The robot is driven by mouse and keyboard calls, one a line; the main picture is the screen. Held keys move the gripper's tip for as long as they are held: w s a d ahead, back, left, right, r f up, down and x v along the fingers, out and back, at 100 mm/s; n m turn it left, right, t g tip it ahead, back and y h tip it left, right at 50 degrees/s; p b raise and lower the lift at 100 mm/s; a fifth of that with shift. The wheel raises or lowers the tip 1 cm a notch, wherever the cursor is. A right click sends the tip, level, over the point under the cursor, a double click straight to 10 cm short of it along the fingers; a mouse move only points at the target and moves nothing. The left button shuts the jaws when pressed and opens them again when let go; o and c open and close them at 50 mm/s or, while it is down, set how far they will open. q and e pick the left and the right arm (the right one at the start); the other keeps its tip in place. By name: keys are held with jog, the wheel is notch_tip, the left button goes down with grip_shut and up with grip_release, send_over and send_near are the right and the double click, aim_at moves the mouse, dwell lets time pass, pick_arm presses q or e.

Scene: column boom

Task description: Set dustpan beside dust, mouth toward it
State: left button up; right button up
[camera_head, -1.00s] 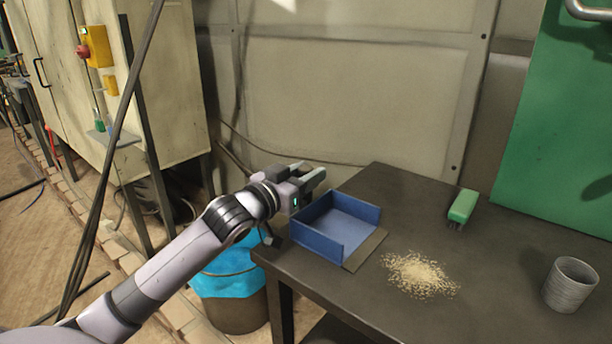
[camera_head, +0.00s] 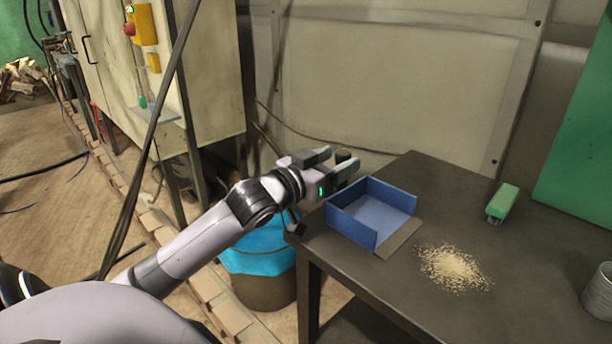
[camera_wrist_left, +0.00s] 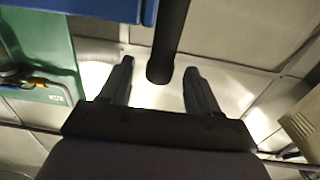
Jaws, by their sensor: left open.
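The blue dustpan (camera_head: 348,223) lies on the dark table near its left end. Its open side with a grey lip (camera_head: 400,238) faces the dust (camera_head: 452,268), a pale grainy patch a short gap away. My left gripper (camera_head: 338,161) is open behind the pan's far left side. The pan's dark handle (camera_head: 344,155) stands between the fingers. In the left wrist view, the handle (camera_wrist_left: 170,38) reaches between the open fingers (camera_wrist_left: 158,68), with a gap on both sides. The pan's blue edge (camera_wrist_left: 85,8) shows at the top there. My right gripper is not seen.
A green brush (camera_head: 503,202) lies at the table's back right. A grey ribbed cup (camera_head: 599,293) stands at the right edge of the picture. A bin with a blue liner (camera_head: 258,252) stands left of the table (camera_head: 430,185), below my left arm. A wall stands behind.

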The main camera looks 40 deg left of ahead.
pick_arm(q)
jog(key=s, duration=0.9)
jog(key=shift+s+a, duration=0.25)
jog(key=shift+a, duration=0.1)
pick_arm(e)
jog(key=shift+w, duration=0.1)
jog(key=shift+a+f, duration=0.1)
